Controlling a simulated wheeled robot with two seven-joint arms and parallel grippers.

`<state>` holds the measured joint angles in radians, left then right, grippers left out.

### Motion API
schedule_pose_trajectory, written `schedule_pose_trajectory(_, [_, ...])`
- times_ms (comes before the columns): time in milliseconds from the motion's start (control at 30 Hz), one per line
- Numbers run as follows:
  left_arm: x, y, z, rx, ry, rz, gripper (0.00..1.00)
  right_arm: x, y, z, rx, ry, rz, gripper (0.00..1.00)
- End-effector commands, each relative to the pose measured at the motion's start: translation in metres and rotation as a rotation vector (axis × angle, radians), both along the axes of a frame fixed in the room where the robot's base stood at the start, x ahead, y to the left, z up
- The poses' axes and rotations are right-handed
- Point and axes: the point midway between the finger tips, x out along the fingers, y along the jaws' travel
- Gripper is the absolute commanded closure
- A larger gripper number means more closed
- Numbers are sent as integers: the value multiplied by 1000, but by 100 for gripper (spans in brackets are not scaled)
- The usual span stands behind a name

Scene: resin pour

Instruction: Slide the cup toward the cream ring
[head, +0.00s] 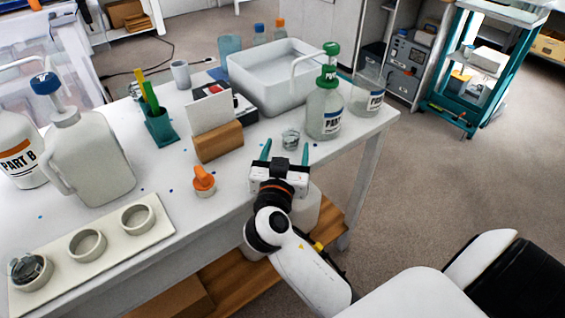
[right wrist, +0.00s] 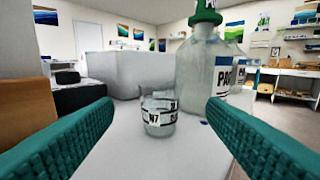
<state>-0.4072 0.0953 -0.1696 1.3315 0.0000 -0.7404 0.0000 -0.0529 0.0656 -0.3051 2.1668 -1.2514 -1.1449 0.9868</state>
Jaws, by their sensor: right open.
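A small clear cup (head: 290,138) with a dark-marked label stands upright on the white table, left of the PART A bottle. My right gripper (head: 286,152) is open just in front of it. In the right wrist view, the cup (right wrist: 158,115) stands ahead, centred between the teal fingers, with space on both sides. Pale cream rings sit on a flat board (head: 112,236) at the table's front left: a right ring (head: 151,222) and a middle ring (head: 75,254), both empty-looking, and a left ring (head: 33,285) with a clear, dark-looking piece in it. My left gripper is out of view.
The green-capped bottle (head: 324,116) stands close right of the cup, a white tub (head: 250,90) behind. A wooden block with a white card (head: 218,144) and an orange-topped item (head: 203,181) lie left. Large jugs (head: 92,155) stand far left.

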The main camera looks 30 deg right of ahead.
Motion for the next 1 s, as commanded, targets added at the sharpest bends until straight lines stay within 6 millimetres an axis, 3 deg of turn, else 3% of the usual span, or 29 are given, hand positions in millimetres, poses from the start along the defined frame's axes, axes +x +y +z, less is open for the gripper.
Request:
schedule_pose_trajectory(300, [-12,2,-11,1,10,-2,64,38,-35,1,-2,-1,0,34])
schedule_pose_trajectory(767, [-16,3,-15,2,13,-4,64,47,-43,0,1,0,0,34])
schedule_pose_trajectory(867, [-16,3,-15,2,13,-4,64,47,-43,0,1,0,0,45])
schedule_pose_trajectory(1000, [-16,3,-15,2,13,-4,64,47,-43,0,1,0,0,68])
